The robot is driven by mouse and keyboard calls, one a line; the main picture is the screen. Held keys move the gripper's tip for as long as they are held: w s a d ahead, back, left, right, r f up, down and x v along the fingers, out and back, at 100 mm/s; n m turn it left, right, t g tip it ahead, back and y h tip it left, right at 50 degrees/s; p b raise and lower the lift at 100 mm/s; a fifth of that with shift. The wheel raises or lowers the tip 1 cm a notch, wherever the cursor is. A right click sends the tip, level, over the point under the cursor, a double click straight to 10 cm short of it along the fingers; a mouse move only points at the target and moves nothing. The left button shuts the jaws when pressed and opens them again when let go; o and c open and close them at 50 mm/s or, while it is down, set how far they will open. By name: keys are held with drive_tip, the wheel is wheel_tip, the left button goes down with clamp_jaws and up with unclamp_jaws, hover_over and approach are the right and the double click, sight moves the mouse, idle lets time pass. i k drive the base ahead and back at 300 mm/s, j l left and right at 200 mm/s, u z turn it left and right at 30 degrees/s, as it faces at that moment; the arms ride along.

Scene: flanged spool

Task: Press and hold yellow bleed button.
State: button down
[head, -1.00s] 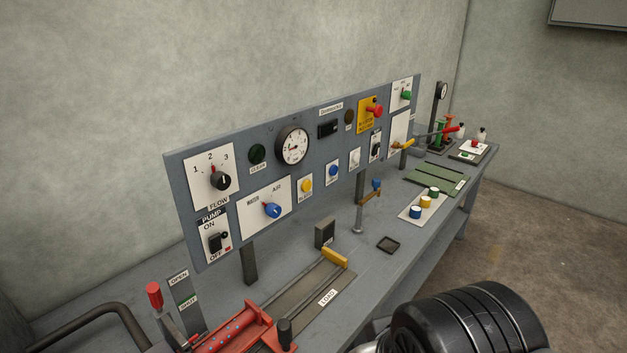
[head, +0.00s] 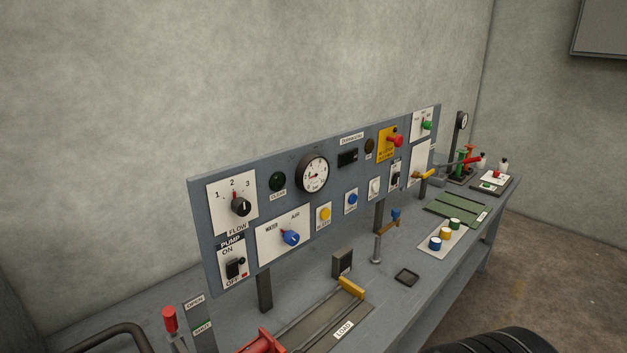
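The yellow bleed button (head: 324,214) sits on a small white plate low in the middle of the grey control panel (head: 361,158). It is between the blue water/air knob (head: 291,238) and a blue button (head: 351,199). Nothing touches it or covers it. My gripper is not in view; only a black rounded part of my arm shows at the bottom right edge.
A gauge (head: 312,173) is above the button. The space in front of the button looks clear.

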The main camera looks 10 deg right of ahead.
sight(325, 213)
drive_tip(key=i+z, duration=0.35)
drive_tip(key=i+j+z, duration=0.2)
drive_tip(key=i+z, duration=0.2)
